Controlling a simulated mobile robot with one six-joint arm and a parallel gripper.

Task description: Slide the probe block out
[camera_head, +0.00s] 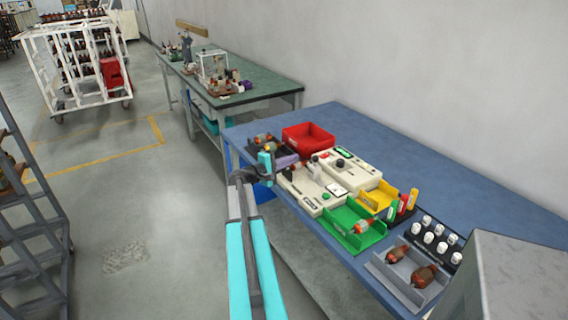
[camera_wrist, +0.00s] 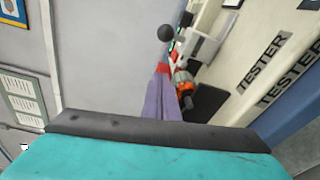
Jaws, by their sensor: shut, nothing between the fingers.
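The cream tester (camera_head: 308,193) stands at the near left edge of the blue bench. It carries small raised parts on top, and I cannot tell for sure which is the probe block. In the wrist view the tester's lettered side (camera_wrist: 268,65) runs tilted along the right, with a white block (camera_wrist: 204,46) and a black ball knob (camera_wrist: 165,33) beyond. My gripper (camera_head: 266,163) is shut and empty, just left of the tester at the bench edge, apart from the white block. Its dark and teal body fills the bottom of the wrist view.
A dark tray (camera_head: 258,146) with armatures, a purple piece (camera_head: 286,161) and a red bin (camera_head: 308,137) lie behind my gripper. A second cream instrument (camera_head: 346,171), yellow tray (camera_head: 377,200), green tray (camera_head: 352,233) and grey tray (camera_head: 391,268) stand to the right.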

